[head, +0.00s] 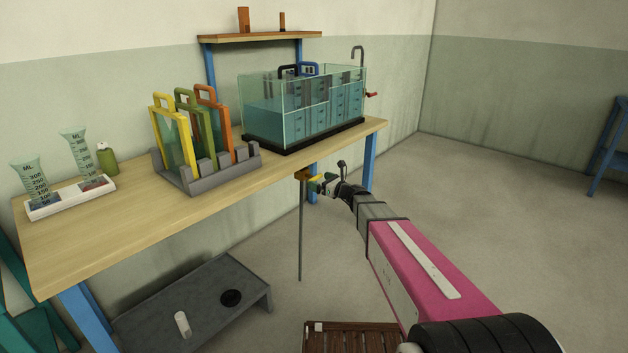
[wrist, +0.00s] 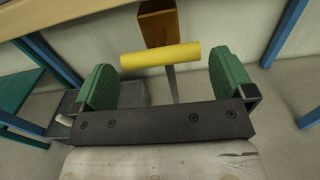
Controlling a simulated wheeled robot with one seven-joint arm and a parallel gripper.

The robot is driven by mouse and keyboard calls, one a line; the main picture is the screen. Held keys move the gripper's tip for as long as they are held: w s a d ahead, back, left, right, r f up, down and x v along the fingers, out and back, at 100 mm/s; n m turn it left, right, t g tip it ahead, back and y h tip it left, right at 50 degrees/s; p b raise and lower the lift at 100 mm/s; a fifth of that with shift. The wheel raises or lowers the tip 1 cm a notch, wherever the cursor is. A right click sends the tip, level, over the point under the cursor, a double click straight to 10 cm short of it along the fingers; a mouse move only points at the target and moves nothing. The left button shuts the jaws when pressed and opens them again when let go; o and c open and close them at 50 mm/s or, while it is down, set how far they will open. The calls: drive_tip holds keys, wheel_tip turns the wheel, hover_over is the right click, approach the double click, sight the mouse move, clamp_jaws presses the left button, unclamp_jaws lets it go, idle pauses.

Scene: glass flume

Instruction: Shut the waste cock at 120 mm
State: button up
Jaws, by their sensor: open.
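The waste cock's yellow handle (head: 316,177) is below the bench's front edge, beside a brown-orange block (head: 301,175). In the wrist view the yellow handle (wrist: 160,56) is a bar lying crosswise, with the block (wrist: 159,24) behind it. My gripper (head: 325,184) is at the handle. In the wrist view my gripper (wrist: 163,75) is open, a green pad on either side of the bar's ends. I cannot tell whether a pad touches it. The glass tank (head: 300,112) on the bench holds bluish water; its level against any scale is unreadable.
A grey pipe (head: 301,235) hangs under the block. A rack of coloured-frame gates (head: 205,170) and two measuring beakers (head: 77,150) stand on the bench (head: 130,221). A low grey platform (head: 200,293) and wooden slats (head: 350,338) are below. Floor to the right is clear.

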drive_tip(key=v, duration=0.5)
drive_tip(key=shift+s+d, duration=0.25)
drive_tip(key=shift+d, duration=0.05)
drive_tip(key=s+d+f+n+g+h, duration=0.25)
drive_tip(key=s+f+n+g, duration=0.2)
drive_tip(key=s+n, duration=0.35)
drive_tip(key=s+d+f+n+g+h, duration=0.1)
drive_tip(key=s+f+n+g+h, duration=0.2)
drive_tip(key=s+f+n, duration=0.35)
drive_tip(key=s+d+f+n+g+h, duration=0.2)
drive_tip(key=s+d+n+g+h, duration=0.1)
drive_tip(key=s+d+n+h, duration=0.5)
drive_tip(key=s+d+n, duration=0.3)
drive_tip(key=s+d, duration=0.1)
drive_tip(key=s, duration=0.1)
drive_tip(key=shift+s+d+h, duration=0.15)
drive_tip(key=shift+d+h, duration=0.2)
drive_tip(key=shift+f+g, duration=0.1)
drive_tip(key=shift+g, duration=0.15)
